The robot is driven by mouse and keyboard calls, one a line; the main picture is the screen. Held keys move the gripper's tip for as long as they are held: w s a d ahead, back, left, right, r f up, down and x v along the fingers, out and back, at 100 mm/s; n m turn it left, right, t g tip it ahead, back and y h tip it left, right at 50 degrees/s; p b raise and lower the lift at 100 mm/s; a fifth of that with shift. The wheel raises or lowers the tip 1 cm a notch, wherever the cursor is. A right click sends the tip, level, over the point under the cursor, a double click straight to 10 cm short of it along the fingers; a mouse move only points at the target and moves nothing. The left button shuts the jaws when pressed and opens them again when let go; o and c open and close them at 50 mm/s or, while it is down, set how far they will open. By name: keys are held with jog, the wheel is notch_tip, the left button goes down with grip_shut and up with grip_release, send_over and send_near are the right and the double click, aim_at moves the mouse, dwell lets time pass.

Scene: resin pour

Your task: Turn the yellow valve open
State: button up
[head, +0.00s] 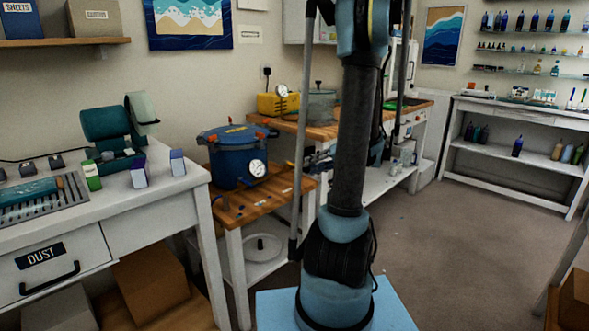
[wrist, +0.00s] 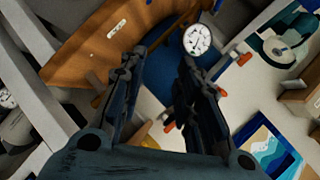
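The blue pressure pot (head: 228,166) stands on a low wooden bench, with a white dial gauge (head: 257,168) on its front and orange-red clamps around its lid. A small yellow part (head: 237,129) shows on top of the lid; it is too small to tell whether it is the yellow valve. In the wrist view my gripper (wrist: 159,66) is open, its two dark fingers apart with nothing held. The blue pot (wrist: 160,88) and its gauge (wrist: 197,39) lie beyond the fingers, partly hidden by them. My gripper is out of the head view.
The wooden bench (head: 253,204) holds the pot. A yellow box (head: 278,103) with a gauge and a clear-walled vessel (head: 321,104) stand on the bench behind. A white table (head: 160,208) with a teal machine is at left. Open floor (head: 440,240) lies at right.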

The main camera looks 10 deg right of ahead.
aim_at(295, 166)
jog(key=w+d+f+t+y, duration=0.2)
jog(key=w+d+t, duration=0.15)
jog(key=d, duration=0.45)
jog(key=shift+g, duration=0.35)
jog(key=x, duration=1.7)
jog(key=shift+w+f, duration=0.2)
jog(key=shift+w, duration=0.15)
grip_shut()
